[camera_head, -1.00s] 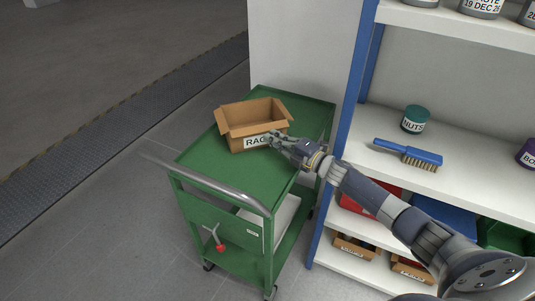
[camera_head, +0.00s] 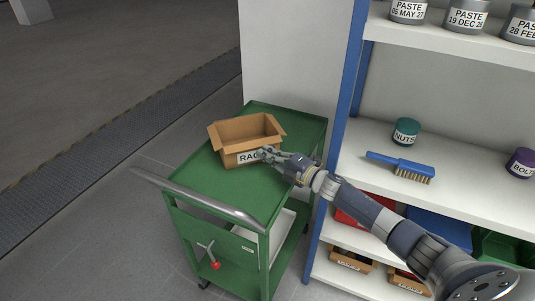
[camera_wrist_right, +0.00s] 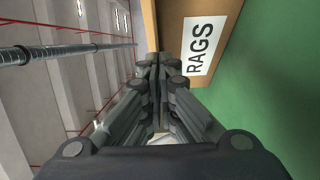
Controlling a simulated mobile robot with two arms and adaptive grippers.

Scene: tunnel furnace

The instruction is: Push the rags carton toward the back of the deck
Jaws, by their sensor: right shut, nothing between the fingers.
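The rags carton (camera_head: 232,158) is an open brown cardboard box with a white RAGS label, standing upright on the top deck of the green cart (camera_head: 207,186). It sits around the middle to back of the deck. My right gripper (camera_head: 266,153) is shut and empty, its fingertips at the carton's labelled front face and hiding the label's end. In the right wrist view the shut fingers (camera_wrist_right: 158,70) reach the carton's front (camera_wrist_right: 205,40) beside the RAGS label; they look close to or touching it. My left gripper is out of view.
A grey handle bar (camera_head: 195,200) runs along the cart's near end. A white shelf unit with a blue post (camera_head: 335,165) stands at the right, holding a blue brush (camera_head: 400,165) and a NUTS jar (camera_head: 405,131). A pale wall (camera_head: 292,60) stands behind the cart.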

